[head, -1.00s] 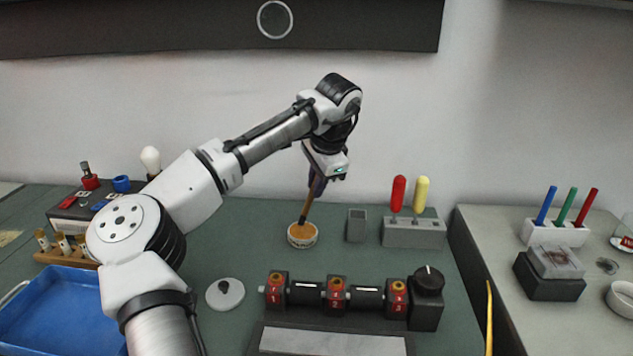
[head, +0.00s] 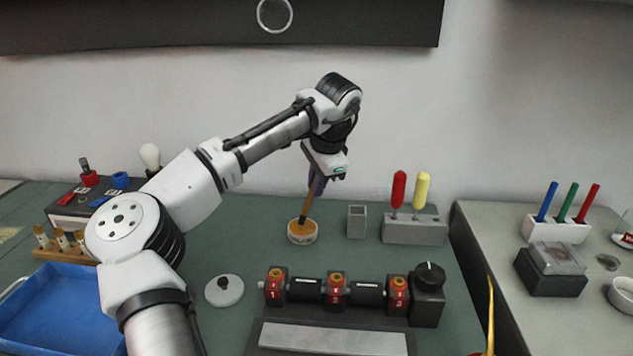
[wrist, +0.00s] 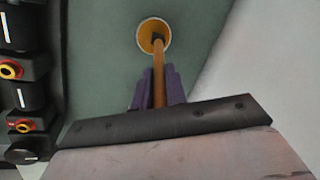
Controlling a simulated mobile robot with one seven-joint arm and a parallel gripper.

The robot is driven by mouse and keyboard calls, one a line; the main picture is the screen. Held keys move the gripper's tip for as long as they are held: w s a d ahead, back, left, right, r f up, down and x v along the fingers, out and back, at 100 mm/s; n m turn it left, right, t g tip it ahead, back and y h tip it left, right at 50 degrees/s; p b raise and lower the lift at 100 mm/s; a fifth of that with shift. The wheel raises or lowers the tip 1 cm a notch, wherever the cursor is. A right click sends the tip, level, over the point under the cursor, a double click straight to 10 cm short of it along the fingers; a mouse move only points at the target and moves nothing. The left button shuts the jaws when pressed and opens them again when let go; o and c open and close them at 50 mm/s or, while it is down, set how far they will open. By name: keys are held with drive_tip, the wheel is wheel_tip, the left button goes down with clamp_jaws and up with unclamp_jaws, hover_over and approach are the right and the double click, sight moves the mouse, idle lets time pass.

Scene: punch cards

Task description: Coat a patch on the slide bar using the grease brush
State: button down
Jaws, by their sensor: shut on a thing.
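My gripper (head: 317,184) is shut on the brown handle of the grease brush (head: 308,207) and points down at the back middle of the bench. In the wrist view, purple fingers (wrist: 158,88) flank the brush handle (wrist: 158,64). The brush's lower end is inside the round white pot (head: 302,239) of orange grease, so its bristles are hidden. The pot's rim also shows in the wrist view (wrist: 140,38). A flat pale grey bar, which looks like the slide bar (head: 333,339), lies on a dark base at the front middle.
A black module row with red numbered blocks (head: 336,291) stands between pot and bar. A grey lid (head: 224,291) lies left of it. A grey open box (head: 356,221) and a holder (head: 414,230) with red and yellow handles stand right of the pot. A blue tray (head: 60,310) is at left.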

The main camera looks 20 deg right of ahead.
drive_tip(key=shift+f, duration=0.55)
drive_tip(key=shift+r, duration=0.15)
idle(0.7)
wheel_tip(320, 180, up, 7)
drive_tip(key=p, duration=0.7)
drive_tip(key=shift+s+f, duration=0.1)
drive_tip(key=shift+f, duration=0.1)
idle(0.4)
